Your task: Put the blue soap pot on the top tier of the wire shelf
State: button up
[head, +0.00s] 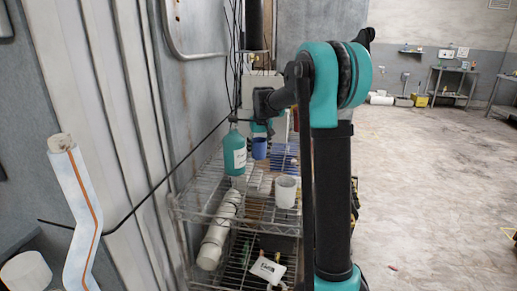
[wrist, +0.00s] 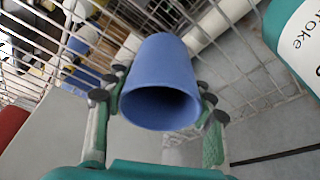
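The blue soap pot (head: 259,149) is a plain blue cup, hanging under my gripper (head: 260,130) in the head view. In the wrist view the pot (wrist: 158,85) sits between the two fingers of my gripper (wrist: 160,100), their pads against its sides, its open mouth facing the camera. The wire shelf (head: 195,207) stands below, with its top tier under the pot. The pot's base seems to be above the tier's wires; I cannot tell the exact gap.
A teal bottle (head: 235,153) stands close left of the pot; it also shows in the wrist view (wrist: 298,40). A white cup (head: 286,191) stands at the tier's front right. A blue crate (head: 285,157) lies right of the pot. A white roll (head: 215,240) is lower down.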

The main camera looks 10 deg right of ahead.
jog(key=o, duration=0.4)
jog(key=shift+r, duration=0.15)
